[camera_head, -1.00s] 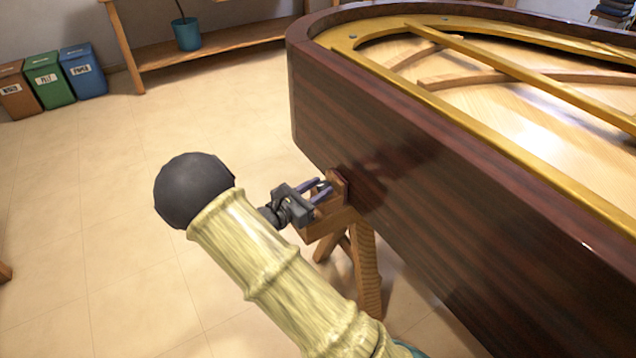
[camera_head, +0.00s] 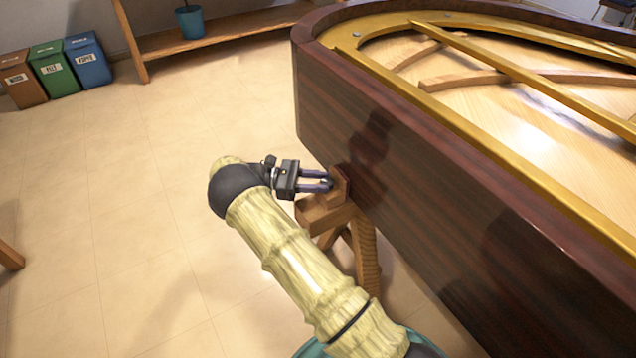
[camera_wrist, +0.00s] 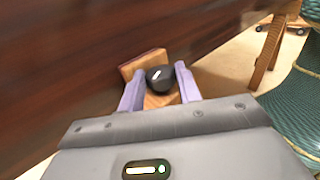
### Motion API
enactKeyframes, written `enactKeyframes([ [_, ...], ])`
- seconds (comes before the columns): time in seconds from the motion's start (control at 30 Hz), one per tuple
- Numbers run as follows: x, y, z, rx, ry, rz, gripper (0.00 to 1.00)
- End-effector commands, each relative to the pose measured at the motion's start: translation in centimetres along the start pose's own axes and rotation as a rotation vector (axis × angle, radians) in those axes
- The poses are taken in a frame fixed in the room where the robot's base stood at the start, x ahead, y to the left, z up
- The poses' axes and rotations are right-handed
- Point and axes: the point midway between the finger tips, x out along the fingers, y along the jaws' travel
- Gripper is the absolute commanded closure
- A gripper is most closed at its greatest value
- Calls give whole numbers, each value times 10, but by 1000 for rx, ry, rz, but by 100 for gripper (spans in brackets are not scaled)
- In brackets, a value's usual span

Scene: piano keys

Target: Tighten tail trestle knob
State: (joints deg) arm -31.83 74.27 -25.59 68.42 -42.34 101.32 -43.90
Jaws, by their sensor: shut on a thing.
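The tail trestle knob (camera_wrist: 162,78) is a dark, rounded knob with a white mark, seen in the wrist view between the two pale purple fingers. The knob also shows small in the head view (camera_head: 327,182). My gripper (camera_head: 326,182) is shut on the knob, one finger on each side; it also shows in the wrist view (camera_wrist: 160,84). The wooden trestle (camera_head: 322,216) stands under the piano's edge, its upright block (camera_wrist: 143,62) against the dark piano side (camera_head: 420,185). The far side of the knob is hidden.
The glossy piano body fills the right, with a gold frame (camera_head: 470,128) and wooden braces inside. Recycling bins (camera_head: 55,66), a shelf (camera_head: 210,38) and a blue pot (camera_head: 190,22) stand at the back. The tiled floor (camera_head: 120,200) on the left is clear.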

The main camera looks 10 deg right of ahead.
Motion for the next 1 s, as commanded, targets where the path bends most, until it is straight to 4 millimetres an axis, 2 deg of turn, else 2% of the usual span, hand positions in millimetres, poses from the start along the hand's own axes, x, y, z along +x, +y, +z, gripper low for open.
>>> enactKeyframes([
  [0.6,0,2,0,2,0,-60,89],
  [0.63,0,2,0,2,0,-60,64],
  [0.73,0,2,0,2,0,-60,45],
  [1.0,0,3,1,4,0,-59,45],
])
